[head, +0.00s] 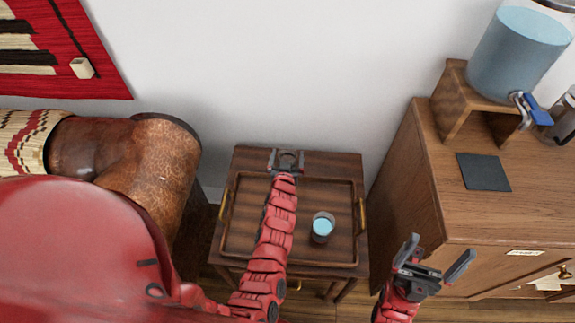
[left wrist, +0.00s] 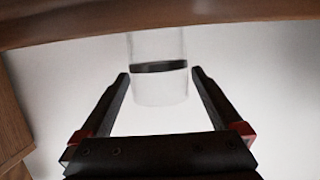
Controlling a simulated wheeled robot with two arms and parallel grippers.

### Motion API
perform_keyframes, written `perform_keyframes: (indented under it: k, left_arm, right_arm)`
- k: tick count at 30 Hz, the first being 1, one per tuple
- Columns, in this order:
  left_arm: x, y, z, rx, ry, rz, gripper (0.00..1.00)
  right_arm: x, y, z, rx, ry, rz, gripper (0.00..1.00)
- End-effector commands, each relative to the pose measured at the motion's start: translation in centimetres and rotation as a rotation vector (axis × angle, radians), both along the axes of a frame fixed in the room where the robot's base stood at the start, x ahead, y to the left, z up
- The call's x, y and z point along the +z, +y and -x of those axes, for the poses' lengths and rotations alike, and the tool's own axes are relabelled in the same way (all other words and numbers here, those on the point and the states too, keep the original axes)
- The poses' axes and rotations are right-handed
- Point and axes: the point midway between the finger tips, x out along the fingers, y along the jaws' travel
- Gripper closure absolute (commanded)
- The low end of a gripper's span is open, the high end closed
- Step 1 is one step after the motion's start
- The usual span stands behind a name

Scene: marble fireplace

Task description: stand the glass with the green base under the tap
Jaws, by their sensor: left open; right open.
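A clear glass (head: 289,160) stands at the back edge of the small wooden table. In the left wrist view this glass (left wrist: 160,90) shows a dark band across it; I cannot make out green. My left gripper (head: 288,153) is open, its fingers on either side of the glass, with gaps showing in the wrist view. A second glass (head: 322,228) with light blue in it stands on the tray. The tap (head: 522,99) with a blue lever is on the water dispenser (head: 517,55) at the right. My right gripper (head: 443,247) is open and empty, right of the table.
The brown tray (head: 240,246) has raised rims and brass handles. A dark square mat (head: 483,172) lies on the cabinet (head: 433,190) before the dispenser's wooden stand (head: 453,100). A glass jar (head: 563,122) stands right of the tap. A brown leather seat (head: 160,165) is left of the table.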

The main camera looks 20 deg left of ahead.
Motion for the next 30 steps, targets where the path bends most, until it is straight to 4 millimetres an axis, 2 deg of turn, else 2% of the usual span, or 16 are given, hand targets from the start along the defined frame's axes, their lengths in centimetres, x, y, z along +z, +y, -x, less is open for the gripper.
perform_keyframes:
  k: [4,18,21,30]
  left_arm:
    - [0.03,-0.01,0.02,0.000,0.000,0.000,0.00]
    - [0.03,-0.02,0.03,0.000,0.000,0.000,0.85]
    - [0.04,-0.02,0.03,0.000,0.000,0.000,1.00]
    - [0.07,-0.02,0.01,0.000,0.000,0.000,1.00]
  right_arm:
    - [0.02,0.00,0.00,0.000,0.000,0.000,0.00]
    - [0.01,0.00,0.00,0.000,0.000,0.000,0.00]
    - [0.02,0.00,0.01,0.000,0.000,0.000,0.00]
    - [0.02,0.00,0.00,0.000,0.000,0.000,0.00]
